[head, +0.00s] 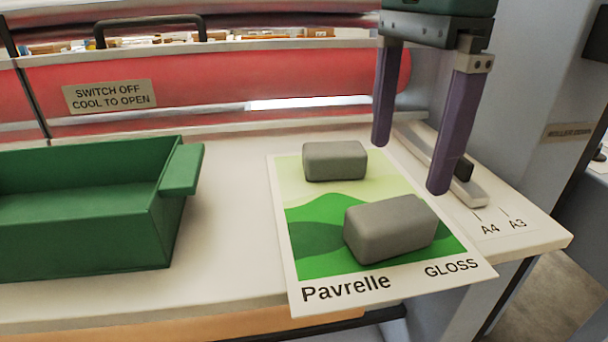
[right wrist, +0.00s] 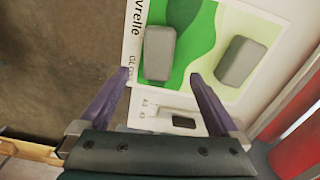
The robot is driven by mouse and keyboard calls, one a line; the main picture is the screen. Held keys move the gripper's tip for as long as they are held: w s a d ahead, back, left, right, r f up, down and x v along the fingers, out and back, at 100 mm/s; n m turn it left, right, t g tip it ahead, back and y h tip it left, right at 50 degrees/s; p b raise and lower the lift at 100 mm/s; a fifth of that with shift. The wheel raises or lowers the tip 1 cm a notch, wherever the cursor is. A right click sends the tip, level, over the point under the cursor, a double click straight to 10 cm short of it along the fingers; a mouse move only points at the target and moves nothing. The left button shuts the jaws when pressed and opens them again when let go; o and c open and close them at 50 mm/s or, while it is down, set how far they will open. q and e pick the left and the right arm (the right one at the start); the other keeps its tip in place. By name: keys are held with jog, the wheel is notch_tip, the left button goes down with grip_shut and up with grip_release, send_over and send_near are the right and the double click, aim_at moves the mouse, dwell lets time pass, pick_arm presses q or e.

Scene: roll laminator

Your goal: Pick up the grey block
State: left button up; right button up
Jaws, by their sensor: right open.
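Two grey blocks with rounded edges lie on a printed sheet with green hills. The nearer grey block (head: 391,228) sits at the sheet's front right. The farther grey block (head: 335,161) sits near its back edge. My right gripper (head: 410,168) is open and empty, fingers pointing down, above and to the right of the blocks. In the right wrist view the nearer block (right wrist: 159,53) shows just beyond the gap between the fingertips (right wrist: 160,75). The farther block (right wrist: 240,61) lies to the right of the gap. My left gripper is not in view.
The sheet (head: 300,281) lies on a pale table (head: 232,215) and overhangs its front edge. A green tray (head: 80,240) stands at the left. A low guide rail (head: 470,190) lies at the right. Red rollers (head: 220,85) of the laminator run along the back.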

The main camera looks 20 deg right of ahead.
aim_at(393, 211)
jog(key=f, duration=0.3)
jog(key=shift+a+f, duration=0.3)
jog(key=shift+s+d+f+p, duration=0.1)
jog(key=shift+f+p, duration=0.8)
jog(key=shift+f, duration=1.9)
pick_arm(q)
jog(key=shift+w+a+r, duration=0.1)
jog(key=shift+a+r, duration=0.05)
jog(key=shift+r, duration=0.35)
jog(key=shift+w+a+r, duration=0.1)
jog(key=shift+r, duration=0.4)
pick_arm(e)
grip_shut()
jog(key=shift+r, duration=0.1)
